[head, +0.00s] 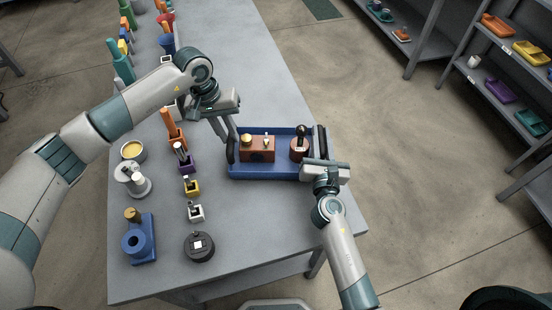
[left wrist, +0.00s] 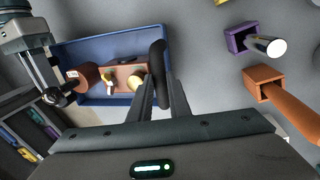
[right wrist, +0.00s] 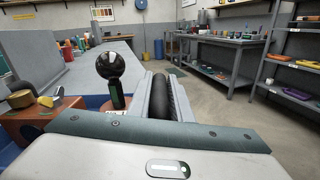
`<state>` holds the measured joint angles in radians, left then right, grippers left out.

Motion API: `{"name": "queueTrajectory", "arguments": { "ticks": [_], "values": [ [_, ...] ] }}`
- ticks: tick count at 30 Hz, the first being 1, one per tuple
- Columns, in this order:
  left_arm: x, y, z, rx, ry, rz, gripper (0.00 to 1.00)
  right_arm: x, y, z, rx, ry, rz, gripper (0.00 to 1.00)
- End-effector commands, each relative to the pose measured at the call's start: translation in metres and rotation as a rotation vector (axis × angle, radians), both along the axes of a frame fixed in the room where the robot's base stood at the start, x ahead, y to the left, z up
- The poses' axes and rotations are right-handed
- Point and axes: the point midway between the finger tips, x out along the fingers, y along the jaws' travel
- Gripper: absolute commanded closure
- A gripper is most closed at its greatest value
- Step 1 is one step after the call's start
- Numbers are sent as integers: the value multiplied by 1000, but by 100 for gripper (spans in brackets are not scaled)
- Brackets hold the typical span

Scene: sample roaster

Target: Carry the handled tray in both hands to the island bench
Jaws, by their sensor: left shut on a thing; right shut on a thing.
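The blue handled tray (head: 265,174) is at the right edge of the grey bench, with a dark handle at each end. It carries a brown box (head: 260,156) with brass and pale knobs and a brown round piece with a black ball knob (head: 300,132). My left gripper (head: 230,138) is shut on the left handle, which shows between its fingers in the left wrist view (left wrist: 157,70). My right gripper (head: 321,152) is shut on the right handle, seen in the right wrist view (right wrist: 161,92). I cannot tell whether the tray touches the bench.
The bench (head: 235,230) holds several small coloured holders, a blue stand (head: 140,245) and a dark round piece (head: 199,247) left of the tray. Open floor (head: 420,170) lies to the right. Shelves (head: 500,110) with coloured trays stand at the far right.

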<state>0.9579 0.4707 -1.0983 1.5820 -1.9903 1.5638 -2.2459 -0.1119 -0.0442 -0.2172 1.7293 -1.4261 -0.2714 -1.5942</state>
Motion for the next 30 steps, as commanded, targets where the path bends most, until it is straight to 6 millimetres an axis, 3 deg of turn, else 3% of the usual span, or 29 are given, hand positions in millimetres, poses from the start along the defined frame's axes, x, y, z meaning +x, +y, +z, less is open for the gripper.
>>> {"name": "queueTrajectory", "arguments": {
  "ticks": [5, 6, 8, 20, 30],
  "values": [
    [1, 2, -8, 4, -1, 2, 100, 1, -3, -6, 2, -4, -5, 100],
    [0, 3, -8, 5, 1, 3, 76, 0, -3, -6, 1, -1, -5, 74],
    [0, 3, -7, 5, 1, 3, 65, 0, -2, -6, 1, -1, -5, 63],
    [0, 1, -4, 1, -1, 0, 65, 0, -1, -6, 0, 0, -1, 63],
    [2, 9, 34, 1, -4, 1, 65, 0, 0, -7, 0, 0, -1, 63]
  ]
}}
